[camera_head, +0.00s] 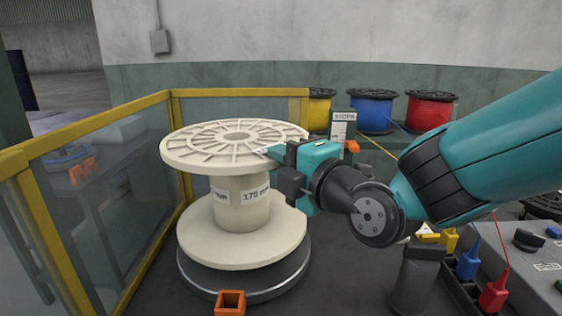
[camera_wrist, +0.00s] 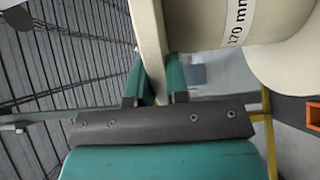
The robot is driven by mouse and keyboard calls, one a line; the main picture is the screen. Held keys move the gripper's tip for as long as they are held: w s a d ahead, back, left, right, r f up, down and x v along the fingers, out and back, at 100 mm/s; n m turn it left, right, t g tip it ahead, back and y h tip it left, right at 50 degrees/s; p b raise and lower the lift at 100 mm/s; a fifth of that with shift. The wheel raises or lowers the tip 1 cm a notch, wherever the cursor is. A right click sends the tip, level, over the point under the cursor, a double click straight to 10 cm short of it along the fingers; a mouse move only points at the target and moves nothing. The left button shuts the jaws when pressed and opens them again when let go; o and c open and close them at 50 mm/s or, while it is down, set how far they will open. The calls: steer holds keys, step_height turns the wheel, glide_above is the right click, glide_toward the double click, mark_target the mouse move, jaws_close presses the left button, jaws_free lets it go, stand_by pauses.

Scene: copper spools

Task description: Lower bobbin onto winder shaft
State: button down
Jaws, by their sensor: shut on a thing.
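The bobbin (camera_head: 243,205) is a large cream spool with a spoked upper flange, a labelled core and a plain lower flange. It stands upright in the head view. My gripper (camera_head: 275,158) is shut on the right edge of its upper flange. In the wrist view, the fingers (camera_wrist: 157,82) lie on either side of the flange rim (camera_wrist: 150,45). A dark round winder plate with a metal rim (camera_head: 248,291) lies directly below the lower flange. I cannot tell whether the two touch. The winder shaft cannot be made out; the bobbin hides the plate's centre.
A yellow-framed clear guard (camera_head: 110,180) stands close at the left and behind the bobbin. An orange square block (camera_head: 230,303) sits in front of the plate. Blue (camera_head: 370,109) and red (camera_head: 431,109) spools stand behind. A grey control box (camera_head: 530,265) is at the right.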

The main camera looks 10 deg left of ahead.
step_height(320, 180, down, 4)
steer(key=b, duration=0.5)
steer(key=shift+f, duration=0.15)
steer(key=c, duration=1)
jaws_free()
steer(key=shift+f+b+v, duration=0.2)
steer(key=shift+b+v, duration=3.2)
steer(key=shift+v, duration=5.35)
steer(key=shift+f, duration=0.1)
